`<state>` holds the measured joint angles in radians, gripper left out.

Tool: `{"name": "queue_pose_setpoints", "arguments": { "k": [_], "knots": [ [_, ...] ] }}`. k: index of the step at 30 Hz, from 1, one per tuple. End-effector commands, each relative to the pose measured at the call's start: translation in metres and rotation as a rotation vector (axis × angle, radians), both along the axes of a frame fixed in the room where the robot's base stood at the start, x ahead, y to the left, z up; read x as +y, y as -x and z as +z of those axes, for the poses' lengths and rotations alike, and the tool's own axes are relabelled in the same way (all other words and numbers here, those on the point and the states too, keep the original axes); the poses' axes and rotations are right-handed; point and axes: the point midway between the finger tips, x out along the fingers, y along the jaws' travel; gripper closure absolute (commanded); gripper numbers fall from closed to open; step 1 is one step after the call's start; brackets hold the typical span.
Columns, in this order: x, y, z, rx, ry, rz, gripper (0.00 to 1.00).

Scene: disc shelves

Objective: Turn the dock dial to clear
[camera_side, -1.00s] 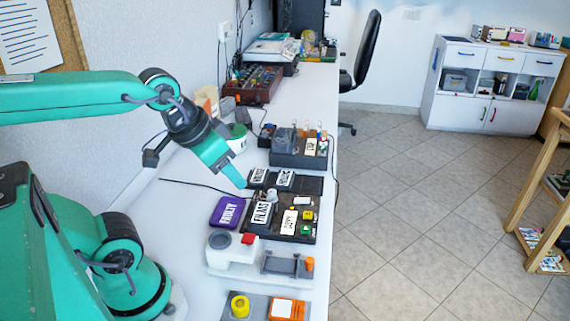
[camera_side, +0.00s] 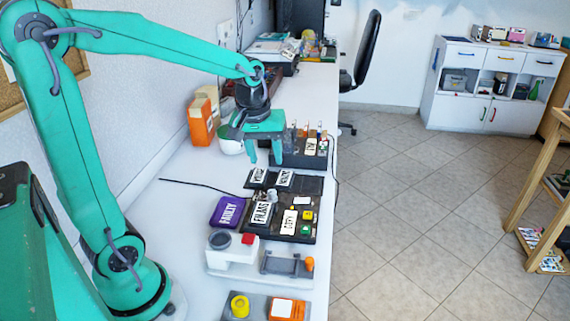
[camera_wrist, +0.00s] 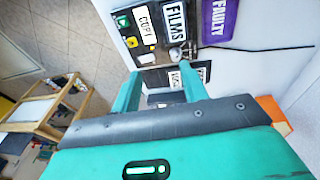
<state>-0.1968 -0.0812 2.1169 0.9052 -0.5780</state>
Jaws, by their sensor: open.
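My gripper (camera_side: 264,153) is open and empty, pointing down above the back part of the bench; its two fingers also show in the wrist view (camera_wrist: 158,82). A dark dock (camera_side: 297,237) with FILMS and COPY labels lies nearer the front. In the wrist view a small silver knob (camera_wrist: 177,53) sits by the FILMS label (camera_wrist: 174,24), beyond the fingertips and apart from them. It shows small in the side view (camera_side: 271,196). I cannot read any dial marking, or tell for certain that this knob is the dock dial.
A purple FAULTY case (camera_side: 227,212) lies left of the dock. An orange box (camera_side: 201,121) stands behind left. A dark rack (camera_side: 306,158) is close to the gripper's right.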

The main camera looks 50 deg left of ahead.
Motion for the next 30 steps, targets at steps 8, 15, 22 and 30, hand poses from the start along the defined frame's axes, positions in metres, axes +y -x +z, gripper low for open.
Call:
{"name": "queue_pose_setpoints", "arguments": {
  "k": [8, 15, 22, 30],
  "knots": [
    [0.033, -0.034, -0.04, 0.086, 0.048, 0.239, 0.56],
    [0.059, -0.055, -0.078, 0.151, 0.078, 0.429, 0.56],
    [0.072, -0.063, -0.098, 0.179, 0.09, 0.524, 0.56],
    [0.074, -0.064, -0.101, 0.182, 0.091, 0.535, 0.56]
  ]
}}
